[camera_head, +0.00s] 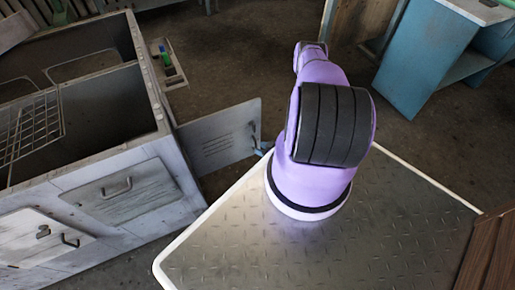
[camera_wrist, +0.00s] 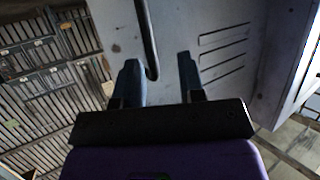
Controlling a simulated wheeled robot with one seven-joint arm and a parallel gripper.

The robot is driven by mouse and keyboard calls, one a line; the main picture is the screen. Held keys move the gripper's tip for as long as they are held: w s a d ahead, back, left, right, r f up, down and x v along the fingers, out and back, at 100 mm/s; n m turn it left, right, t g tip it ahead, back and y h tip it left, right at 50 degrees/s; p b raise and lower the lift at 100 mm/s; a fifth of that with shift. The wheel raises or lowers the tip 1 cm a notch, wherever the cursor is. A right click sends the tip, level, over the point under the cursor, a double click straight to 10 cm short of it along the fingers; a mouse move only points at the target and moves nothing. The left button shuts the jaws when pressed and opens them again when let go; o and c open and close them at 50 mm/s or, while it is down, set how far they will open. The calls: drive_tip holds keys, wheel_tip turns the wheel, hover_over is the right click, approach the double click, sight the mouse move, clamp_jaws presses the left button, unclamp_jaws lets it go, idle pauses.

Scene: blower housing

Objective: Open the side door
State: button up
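The side door (camera_head: 220,136) is a grey-white metal panel with slots, standing swung out from the right side of the housing (camera_head: 110,155) in the head view. In the wrist view the door (camera_wrist: 210,25) fills the upper middle, with its slots at the right. A dark bar handle (camera_wrist: 146,30) runs down it. My gripper (camera_wrist: 157,62) has its two dark blue fingers apart. The handle's lower end lies between them, close to the left finger, with a gap to the right one. Contact cannot be told. In the head view my arm hides most of the gripper.
The housing's front has closed doors with handles (camera_head: 118,188). Its top is open, with a wire rack (camera_head: 30,130) at the left. A blue bench (camera_head: 425,60) stands at the upper right. Dark floor (camera_head: 225,65) lies free beyond the door.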

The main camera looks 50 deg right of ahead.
drive_tip(key=v, duration=0.8)
idle(0.4)
